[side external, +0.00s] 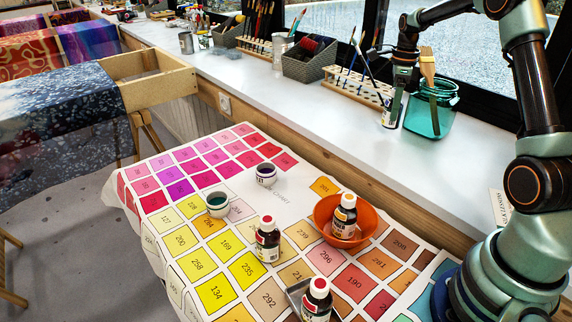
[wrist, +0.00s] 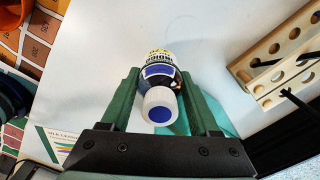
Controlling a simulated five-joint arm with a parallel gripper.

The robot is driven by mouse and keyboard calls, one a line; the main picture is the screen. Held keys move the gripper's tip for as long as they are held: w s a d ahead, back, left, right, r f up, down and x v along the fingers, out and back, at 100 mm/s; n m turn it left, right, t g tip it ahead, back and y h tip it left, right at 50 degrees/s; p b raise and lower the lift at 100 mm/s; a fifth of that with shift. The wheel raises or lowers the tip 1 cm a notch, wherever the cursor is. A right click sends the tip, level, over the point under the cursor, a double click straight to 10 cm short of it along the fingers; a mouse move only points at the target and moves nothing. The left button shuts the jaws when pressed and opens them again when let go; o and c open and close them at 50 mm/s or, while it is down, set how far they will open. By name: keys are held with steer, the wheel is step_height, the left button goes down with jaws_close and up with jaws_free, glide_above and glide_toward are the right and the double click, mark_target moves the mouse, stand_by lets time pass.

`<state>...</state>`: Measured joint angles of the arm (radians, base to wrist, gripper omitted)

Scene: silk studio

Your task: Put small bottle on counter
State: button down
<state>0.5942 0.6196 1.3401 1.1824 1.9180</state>
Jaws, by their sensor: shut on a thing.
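My gripper (side external: 393,101) is over the white counter (side external: 290,89), in front of a brush rack. It is shut on a small bottle (side external: 389,112) with a pale label. In the wrist view the small bottle (wrist: 160,84) sits between the two green fingers (wrist: 162,97), its white cap with a blue top facing the camera. The bottle's base is at or very near the counter surface; I cannot tell whether it touches.
A teal glass jar (side external: 430,110) with a brush stands just right of my gripper. A wooden brush rack (side external: 357,88) is behind it. On the lower colour-chart table, an orange bowl (side external: 322,215) holds a bottle, near other bottles and small pots. The counter left of my gripper is clear along its front.

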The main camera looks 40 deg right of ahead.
steer(key=shift+f, duration=1.35)
steer(key=shift+f, duration=0.1)
steer(key=shift+c, duration=0.6)
jaws_free()
